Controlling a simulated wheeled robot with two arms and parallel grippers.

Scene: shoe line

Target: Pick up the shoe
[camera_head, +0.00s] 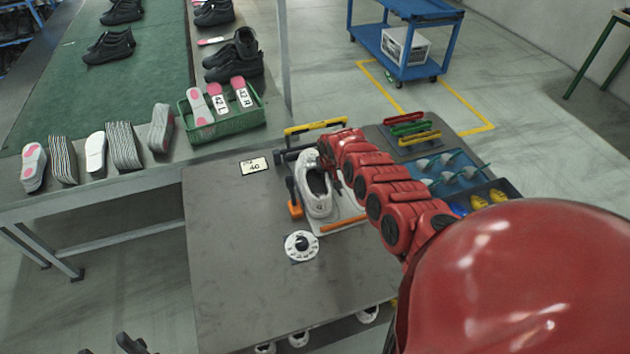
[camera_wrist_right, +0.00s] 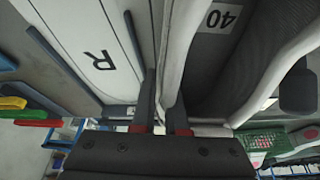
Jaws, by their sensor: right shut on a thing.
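A white and grey shoe (camera_head: 319,203) sits on the grey worktable, over a white board (camera_head: 345,212) with an orange edge. In the right wrist view the shoe (camera_wrist_right: 275,75) is close up, with a "40" label inside it, and the board (camera_wrist_right: 85,40) shows an "R". My right gripper (camera_wrist_right: 165,105) is shut on the shoe's upper edge, one finger each side of its wall. In the head view my arm hides most of this gripper. Dark fingertips of my left gripper (camera_head: 108,347) show at the bottom left, apart and empty, far from the shoe.
A "40" card (camera_head: 254,166) and a white round dial (camera_head: 301,245) lie on the worktable (camera_head: 225,270). An orange-handled tool (camera_head: 295,209) is beside the shoe. A green crate (camera_head: 235,128) with insoles stands at the back left. Trays (camera_head: 450,165) are at the right.

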